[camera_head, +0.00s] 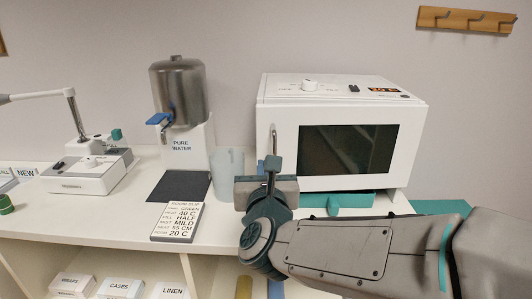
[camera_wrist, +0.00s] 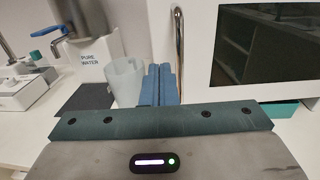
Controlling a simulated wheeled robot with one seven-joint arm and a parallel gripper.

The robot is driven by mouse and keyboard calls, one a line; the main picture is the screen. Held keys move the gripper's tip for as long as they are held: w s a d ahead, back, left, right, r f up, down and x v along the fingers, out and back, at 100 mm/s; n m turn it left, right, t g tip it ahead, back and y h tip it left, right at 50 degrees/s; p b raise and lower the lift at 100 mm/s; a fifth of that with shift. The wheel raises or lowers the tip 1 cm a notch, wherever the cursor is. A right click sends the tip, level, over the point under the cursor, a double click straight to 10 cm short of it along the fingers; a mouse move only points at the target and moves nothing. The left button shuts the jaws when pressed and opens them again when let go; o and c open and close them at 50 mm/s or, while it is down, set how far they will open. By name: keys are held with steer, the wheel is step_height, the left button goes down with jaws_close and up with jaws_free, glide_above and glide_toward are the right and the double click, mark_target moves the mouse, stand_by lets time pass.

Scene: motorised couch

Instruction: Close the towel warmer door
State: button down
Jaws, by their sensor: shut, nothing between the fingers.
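The towel warmer (camera_head: 340,92) is a white box on the counter, with a dark window in its front door (camera_head: 285,150). The door sits at or very near the front of the box; I cannot tell whether a small gap is left. A vertical metal handle (camera_head: 274,140) is on the door's left side and also shows in the wrist view (camera_wrist: 179,45). My gripper (camera_head: 272,164) is in front of the door's lower left, just below the handle. Its blue fingers (camera_wrist: 160,85) are together and empty, pointing toward the warmer's left edge. Contact with the door cannot be made out.
A translucent pitcher (camera_head: 228,172) stands left of my gripper. Further left are a steel water dispenser (camera_head: 180,95), a dark mat (camera_head: 181,187) and a printed card (camera_head: 178,222). A teal tray (camera_head: 345,200) lies under the warmer. Labelled boxes (camera_head: 120,288) sit on the shelf below.

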mark_target(262, 147)
steer(key=w, duration=0.7)
steer(key=shift+w+a, duration=0.1)
steer(key=shift+w, duration=0.1)
